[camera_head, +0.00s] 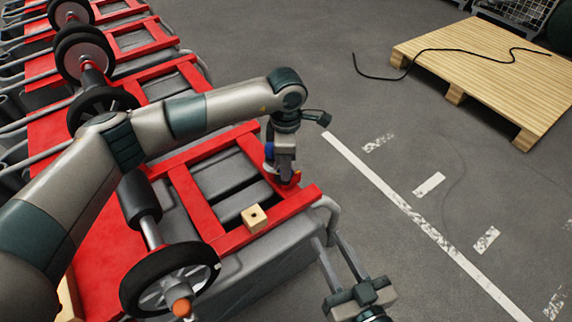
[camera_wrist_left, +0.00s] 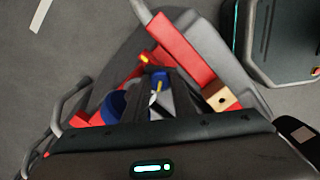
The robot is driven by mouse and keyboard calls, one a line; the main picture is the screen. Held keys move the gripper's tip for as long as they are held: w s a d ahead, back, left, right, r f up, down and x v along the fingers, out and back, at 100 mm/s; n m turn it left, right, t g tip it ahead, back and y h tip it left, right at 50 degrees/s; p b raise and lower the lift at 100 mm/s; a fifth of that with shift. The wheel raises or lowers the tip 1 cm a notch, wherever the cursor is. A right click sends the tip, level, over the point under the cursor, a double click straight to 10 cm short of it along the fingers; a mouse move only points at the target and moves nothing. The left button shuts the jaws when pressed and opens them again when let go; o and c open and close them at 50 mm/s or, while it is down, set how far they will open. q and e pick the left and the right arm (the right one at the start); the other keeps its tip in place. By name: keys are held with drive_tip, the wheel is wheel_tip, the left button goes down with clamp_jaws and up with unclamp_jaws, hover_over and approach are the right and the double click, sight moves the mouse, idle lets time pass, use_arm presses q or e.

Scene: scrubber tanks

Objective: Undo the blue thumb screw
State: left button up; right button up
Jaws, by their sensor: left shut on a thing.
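My left gripper (camera_head: 286,180) points down at the right end of the red frame (camera_head: 215,240) of the nearest machine. In the left wrist view its two fingers (camera_wrist_left: 160,105) are close together, shut on the blue thumb screw (camera_wrist_left: 158,78), of which only a small blue part shows between the fingertips. In the head view the fingers hide the screw. A separate blue round piece (camera_wrist_left: 113,105) sits just beside the fingers and shows in the head view (camera_head: 270,150). My right gripper (camera_head: 335,250) is open and empty, low at the front, apart from the frame.
A small wooden block with a hole (camera_head: 255,218) sits on the red frame, near the left gripper. A black wheel (camera_head: 170,278) stands at the near left. A wooden pallet (camera_head: 490,70) with a black cable (camera_head: 455,51) lies at the back right. The floor between is clear.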

use_arm(q)
drive_tip(key=shift+f, duration=0.1)
drive_tip(key=o, duration=1.1)
drive_tip(key=shift+r, duration=0.2)
drive_tip(key=shift+r, duration=0.65)
wheel_tip(320, 180, up, 16)
drive_tip(key=shift+f+p, duration=0.15)
drive_tip(key=shift+p, duration=0.55)
use_arm(e)
drive_tip(key=f+g, duration=0.1)
drive_tip(key=d+f, duration=0.1)
drive_tip(key=f, duration=0.1)
drive_tip(key=s+f+g, duration=0.1)
drive_tip(key=shift+d+f+g+h, duration=0.15)
drive_tip(key=shift+f+g+h, duration=0.15)
drive_tip(key=shift+h, duration=0.1)
